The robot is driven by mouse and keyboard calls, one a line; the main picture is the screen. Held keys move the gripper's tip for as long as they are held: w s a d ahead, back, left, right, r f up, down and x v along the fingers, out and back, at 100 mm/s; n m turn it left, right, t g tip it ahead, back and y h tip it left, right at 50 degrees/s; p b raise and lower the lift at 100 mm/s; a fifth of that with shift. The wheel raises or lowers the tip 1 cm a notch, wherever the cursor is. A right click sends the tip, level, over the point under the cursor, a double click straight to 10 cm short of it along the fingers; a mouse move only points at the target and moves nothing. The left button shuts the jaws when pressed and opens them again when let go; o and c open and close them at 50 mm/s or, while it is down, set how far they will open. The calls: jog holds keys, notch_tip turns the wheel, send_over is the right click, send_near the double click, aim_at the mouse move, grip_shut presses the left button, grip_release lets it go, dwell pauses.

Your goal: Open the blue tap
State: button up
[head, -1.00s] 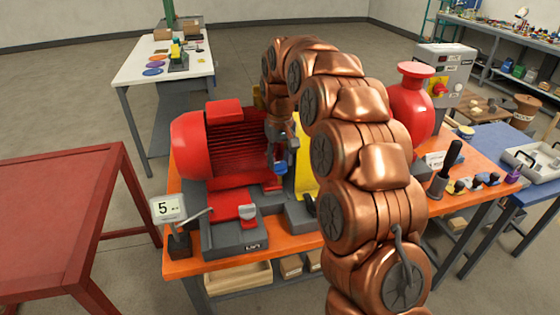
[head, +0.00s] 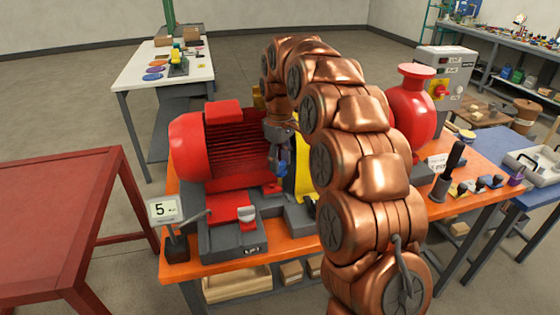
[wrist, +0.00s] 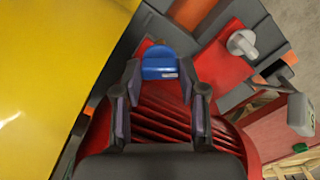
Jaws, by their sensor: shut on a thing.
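The blue tap (wrist: 159,62) shows in the wrist view as a blue handle with a small pale label, between my two fingertips. My gripper (wrist: 160,72) is shut on it, one finger at each side. In the head view the blue tap (head: 282,169) is a small blue patch just below my gripper (head: 279,158), between the red motor and the yellow guard. My copper arm and fingers hide part of the tap, and its stem and pipe cannot be made out.
The red motor (head: 238,150) stands left of my gripper and the yellow guard (head: 305,170) right of it, both close. The red pump body (head: 412,112) is behind my arm. A sign with a 5 (head: 165,210) stands at the orange bench's left corner.

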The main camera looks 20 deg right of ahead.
aim_at(280, 163)
dwell(0.3)
jog(key=o, duration=1.1)
jog(key=shift+o, duration=0.2)
jog(key=shift+r, duration=3.75)
